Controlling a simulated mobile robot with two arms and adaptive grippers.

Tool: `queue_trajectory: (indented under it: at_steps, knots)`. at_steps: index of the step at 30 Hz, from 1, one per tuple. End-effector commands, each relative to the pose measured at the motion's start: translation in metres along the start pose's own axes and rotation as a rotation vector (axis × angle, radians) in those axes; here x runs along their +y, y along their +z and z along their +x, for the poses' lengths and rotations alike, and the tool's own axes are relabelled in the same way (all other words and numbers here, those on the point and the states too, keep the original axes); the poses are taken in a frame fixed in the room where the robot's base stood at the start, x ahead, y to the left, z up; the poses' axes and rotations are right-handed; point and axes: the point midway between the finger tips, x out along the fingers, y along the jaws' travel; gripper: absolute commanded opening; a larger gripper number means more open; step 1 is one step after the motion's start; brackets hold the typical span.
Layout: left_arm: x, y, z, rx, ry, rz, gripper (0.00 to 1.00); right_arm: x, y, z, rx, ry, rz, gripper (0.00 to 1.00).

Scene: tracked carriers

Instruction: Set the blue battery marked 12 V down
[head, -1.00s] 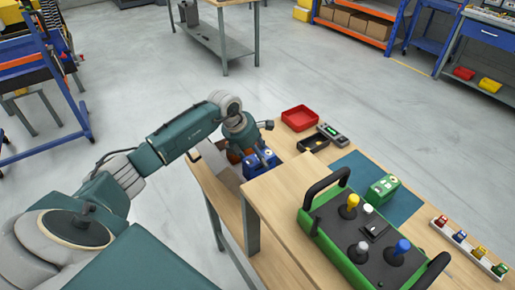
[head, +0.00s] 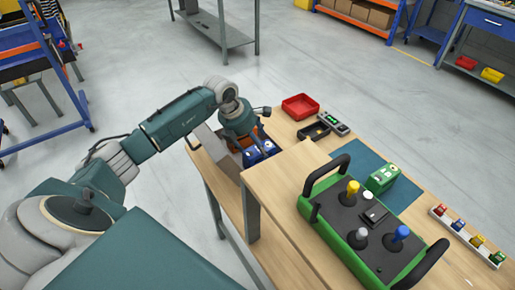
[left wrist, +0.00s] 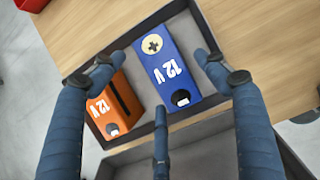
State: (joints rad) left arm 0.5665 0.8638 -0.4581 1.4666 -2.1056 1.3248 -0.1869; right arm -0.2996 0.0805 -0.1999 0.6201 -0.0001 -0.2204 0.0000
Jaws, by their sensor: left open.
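The blue battery (left wrist: 167,70) marked 12 V stands in a compartment of a grey crate (left wrist: 195,116) in the left wrist view. An orange battery (left wrist: 113,106), also marked 12 V, stands next to it on the left. My left gripper (left wrist: 160,72) is open, with its fingers spread around the blue battery; one finger reaches between it and the orange battery. In the head view my left gripper (head: 243,135) is above the crate, with the blue battery (head: 262,151) partly hidden below it. My right gripper is not in view.
A green-and-black control box (head: 368,228) with handles stands on the near, raised bench. A green battery (head: 382,178) sits on a blue mat (head: 353,166). A red tray (head: 300,107), a black tray (head: 313,132) and a meter (head: 333,123) lie beyond the crate.

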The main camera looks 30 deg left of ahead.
Motion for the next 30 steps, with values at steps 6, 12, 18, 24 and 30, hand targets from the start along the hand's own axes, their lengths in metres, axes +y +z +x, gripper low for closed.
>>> queue_trajectory:
  at_steps: [6,12,18,24,30]
  knots:
    - [0.002,0.000,-0.047,-0.002,0.005,0.002,0.74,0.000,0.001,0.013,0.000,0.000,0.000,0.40]
    - [0.001,0.000,-0.079,-0.001,0.002,0.000,0.74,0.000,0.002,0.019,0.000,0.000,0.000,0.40]
    - [0.000,0.000,-0.091,0.000,0.001,-0.001,0.74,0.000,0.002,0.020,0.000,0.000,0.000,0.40]
    - [0.000,0.000,-0.092,0.000,0.000,-0.001,0.74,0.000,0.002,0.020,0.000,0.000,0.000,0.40]
    - [0.000,0.000,-0.092,0.000,0.000,-0.001,0.74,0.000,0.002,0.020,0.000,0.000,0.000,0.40]
